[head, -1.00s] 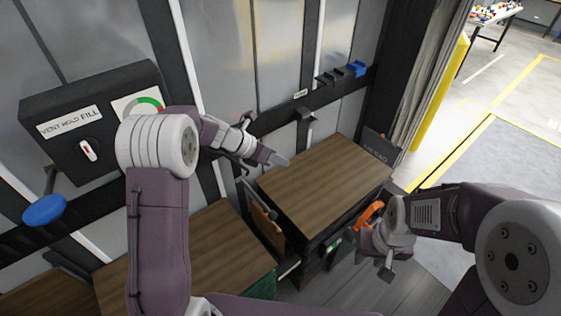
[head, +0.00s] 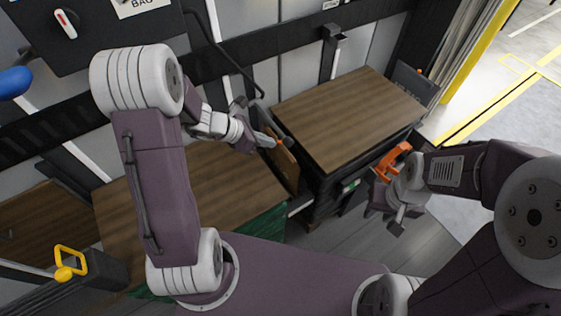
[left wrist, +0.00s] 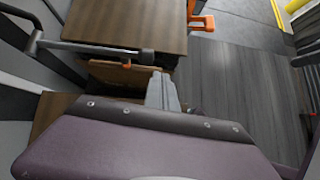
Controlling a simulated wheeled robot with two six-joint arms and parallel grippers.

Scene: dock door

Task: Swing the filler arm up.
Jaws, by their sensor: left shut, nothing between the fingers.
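A dark bar that looks like the filler arm (left wrist: 95,47) runs across the left wrist view and ends in a rounded tip beside a wood-topped block. In the head view the bar (head: 262,118) slopes down to the right, partly behind my left gripper. My left gripper (head: 268,138) is shut and empty, close to the bar's tip; whether they touch I cannot tell. Its fingers (left wrist: 162,92) show just below the bar's end in the left wrist view. My right gripper (head: 387,217) hangs low at the right; its jaw state is unclear.
A wood-topped block (head: 345,115) stands right of the bar, with an orange handle (head: 393,160) near my right gripper. Another wooden top (head: 215,190) lies below my left arm. A yellow handle (head: 70,262) is at lower left. Grey floor (left wrist: 235,85) is open at right.

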